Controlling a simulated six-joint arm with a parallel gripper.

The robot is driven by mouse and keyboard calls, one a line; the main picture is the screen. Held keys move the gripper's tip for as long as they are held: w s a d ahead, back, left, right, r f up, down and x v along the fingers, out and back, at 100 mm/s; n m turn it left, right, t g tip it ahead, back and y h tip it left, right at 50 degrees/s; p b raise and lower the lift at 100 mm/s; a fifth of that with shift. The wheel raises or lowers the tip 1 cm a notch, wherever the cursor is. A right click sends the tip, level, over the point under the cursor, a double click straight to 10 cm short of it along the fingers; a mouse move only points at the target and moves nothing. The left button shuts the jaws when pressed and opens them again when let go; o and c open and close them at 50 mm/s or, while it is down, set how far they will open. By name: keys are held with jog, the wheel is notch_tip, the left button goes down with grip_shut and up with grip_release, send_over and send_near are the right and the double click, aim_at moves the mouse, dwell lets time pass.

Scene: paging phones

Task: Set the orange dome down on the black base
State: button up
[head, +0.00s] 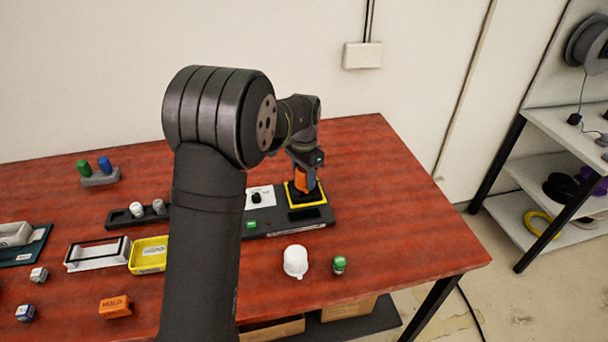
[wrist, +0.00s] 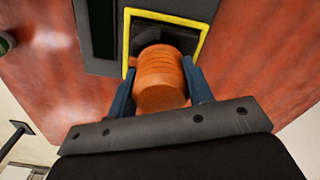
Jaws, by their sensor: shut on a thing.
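The orange dome (wrist: 160,78) is between the fingers of my gripper (wrist: 160,92) in the wrist view; its ribbed side shows. My gripper is shut on it. In the head view the orange dome (head: 304,181) hangs under my gripper (head: 304,172), over the yellow-framed square at the right end of the grey panel. The black base (head: 307,198) is inside that yellow frame (head: 320,211), just below the dome. In the wrist view the black base (wrist: 150,33) shows partly behind the dome. I cannot tell whether dome and base touch.
The grey panel (head: 282,228) also carries a white plate with a black knob (head: 256,198). A white dome (head: 295,262) and a green-topped piece (head: 339,265) stand in front of it. A yellow tray (head: 148,255) lies left. The table's right side is clear.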

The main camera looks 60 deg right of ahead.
jog(key=shift+f, duration=0.6)
dwell(0.6)
jog(key=o, duration=1.4)
jog(key=shift+r, duration=3.25)
jog(key=shift+f, duration=0.15)
jog(key=shift+f, duration=3.15)
jog(key=shift+r, duration=0.1)
